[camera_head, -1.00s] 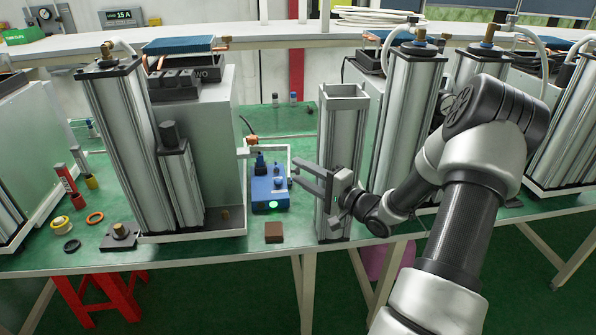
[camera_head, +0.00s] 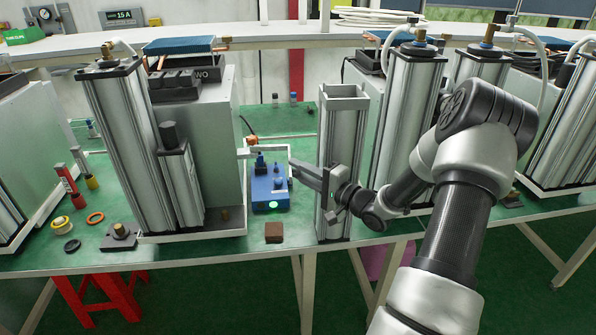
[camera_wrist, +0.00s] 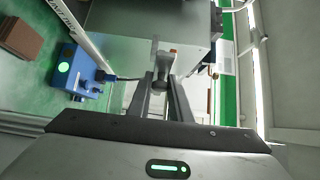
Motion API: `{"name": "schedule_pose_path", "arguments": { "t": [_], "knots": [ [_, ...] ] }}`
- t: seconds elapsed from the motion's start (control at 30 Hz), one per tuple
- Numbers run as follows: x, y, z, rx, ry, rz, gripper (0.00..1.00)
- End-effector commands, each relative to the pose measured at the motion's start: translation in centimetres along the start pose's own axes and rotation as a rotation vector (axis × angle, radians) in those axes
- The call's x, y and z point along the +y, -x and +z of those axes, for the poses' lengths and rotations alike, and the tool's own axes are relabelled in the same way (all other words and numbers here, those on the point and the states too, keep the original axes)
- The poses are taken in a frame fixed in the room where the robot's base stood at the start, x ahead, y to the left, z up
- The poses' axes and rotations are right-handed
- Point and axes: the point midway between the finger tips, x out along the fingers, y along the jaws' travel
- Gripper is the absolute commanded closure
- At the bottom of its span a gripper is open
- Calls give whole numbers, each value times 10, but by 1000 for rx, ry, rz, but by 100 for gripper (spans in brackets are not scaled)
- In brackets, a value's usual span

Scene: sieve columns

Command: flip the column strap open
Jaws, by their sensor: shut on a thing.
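My gripper (camera_head: 291,166) is at the left side of the upright silver column (camera_head: 343,130) at the bench front. In the wrist view, its two fingers (camera_wrist: 163,88) are nearly together, shut on a small dark knob-like end that I take to be part of the column strap. The fingers hide most of it. A pale strap-like bar (camera_head: 262,153) reaches from the grey cabinet towards my fingertips in the head view. Whether it joins the held part cannot be told.
A blue device (camera_head: 270,188) with a green light stands just left of my gripper, and a brown block (camera_head: 274,232) lies in front of it. A grey cabinet (camera_head: 222,150) and tall column (camera_head: 125,140) stand further left. Green bench (camera_head: 75,255) shows at the front left.

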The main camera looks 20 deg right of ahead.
Motion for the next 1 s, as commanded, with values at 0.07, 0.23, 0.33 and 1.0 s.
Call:
{"name": "schedule_pose_path", "arguments": {
  "t": [0.07, 0.23, 0.33, 1.0],
  "knots": [
    [-4, -2, -8, -36, 3, -9, 100],
    [-2, -2, -18, -99, 2, -3, 100],
    [-2, -2, -20, -108, 3, -2, 100],
    [0, 1, -20, -106, 2, 1, 64]
  ]
}}
